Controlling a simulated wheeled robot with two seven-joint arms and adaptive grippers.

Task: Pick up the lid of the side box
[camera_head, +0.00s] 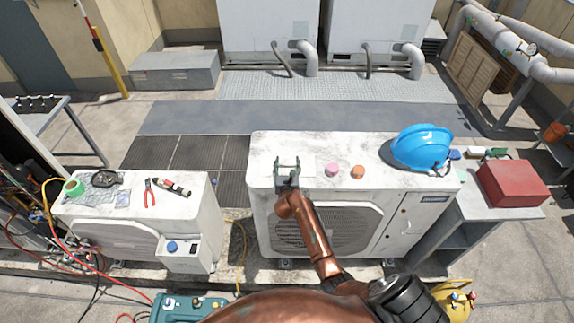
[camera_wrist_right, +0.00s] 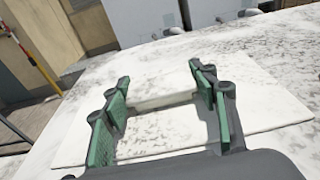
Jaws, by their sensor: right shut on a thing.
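My right gripper (camera_head: 287,163) is over the top of the large white condenser (camera_head: 330,145), near its left end. In the right wrist view the gripper's green-padded fingers (camera_wrist_right: 160,100) stand on either side of a pale bar-like handle (camera_wrist_right: 165,99) and are shut on it. The handle belongs to a flat white plate (camera_wrist_right: 255,112), which looks like the lid and lies on or very close to the stained condenser top. A small side box (camera_head: 182,255) with a blue knob is on the smaller condenser at left. My left gripper is not in view.
A pink roll (camera_head: 332,169) and an orange roll (camera_head: 358,171) stand right of the gripper. Farther right are a blue hard hat (camera_head: 421,148) and a red box (camera_head: 512,183). Red pliers (camera_head: 149,192) and a green tape roll (camera_head: 73,187) lie on the smaller condenser.

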